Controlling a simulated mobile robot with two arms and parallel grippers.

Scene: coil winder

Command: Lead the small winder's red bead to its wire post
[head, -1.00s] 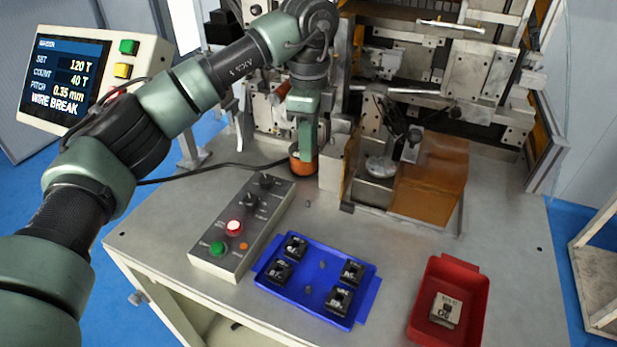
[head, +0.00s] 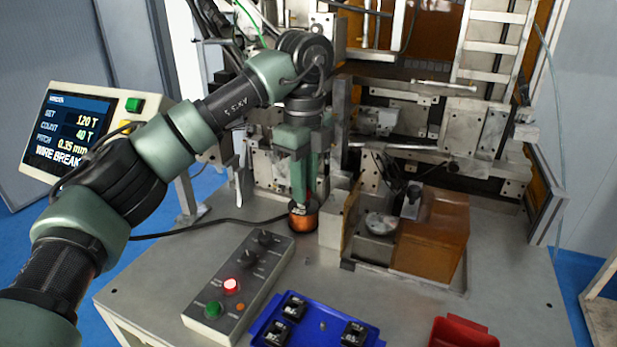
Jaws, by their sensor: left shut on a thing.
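My left gripper (head: 300,198) points down at the back of the table, just above a copper wire spool (head: 304,219). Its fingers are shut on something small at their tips. A reddish spot beside the tips fits the red bead, but it is too small to make out clearly. I cannot tell the wire post apart from the machine parts behind my arm. The small winder (head: 380,222), with a round metal disc, stands right of the spool, beside an amber cover (head: 432,235). My right gripper is not in view.
A control box (head: 238,288) with a lit red button stands in front. A blue tray (head: 325,325) with black parts and a red bin (head: 462,335) lie at the front edge. The display (head: 70,135) reads WIRE BREAK.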

